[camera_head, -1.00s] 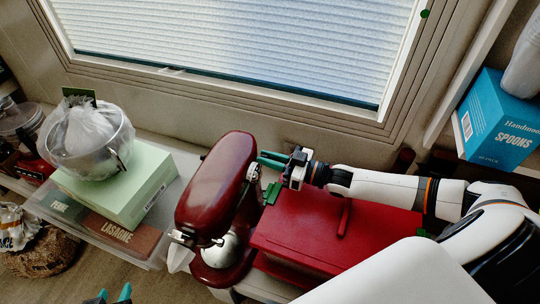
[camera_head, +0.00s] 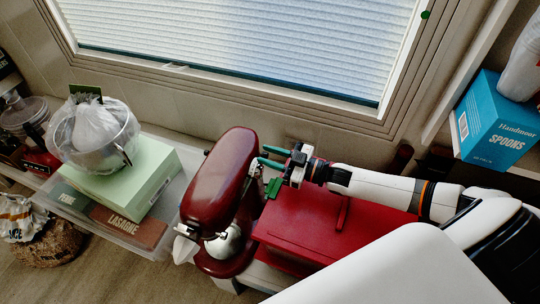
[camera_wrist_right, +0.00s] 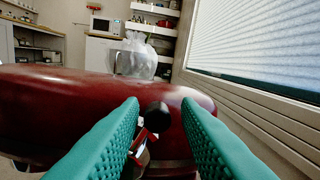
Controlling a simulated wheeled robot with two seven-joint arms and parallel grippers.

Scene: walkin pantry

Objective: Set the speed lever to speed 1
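The red stand mixer (camera_head: 222,180) stands left of a red box, and its head also fills the middle of the right wrist view (camera_wrist_right: 60,105). A dark rounded knob (camera_wrist_right: 157,115) shows on the mixer's side, perhaps the end of the speed lever; its setting cannot be read. My right gripper (camera_head: 268,174) is beside the right side of the mixer head. Its teal fingers are apart, and in the wrist view (camera_wrist_right: 160,105) the knob appears in the gap between them, with no clear contact. My left gripper is out of view.
The red box (camera_head: 318,222) lies under my right forearm. The window wall (camera_head: 290,128) is close behind. A metal bowl with a plastic bag (camera_head: 95,137) sits on a green box (camera_head: 130,183) at left. A blue spoons box (camera_head: 490,130) is at the right.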

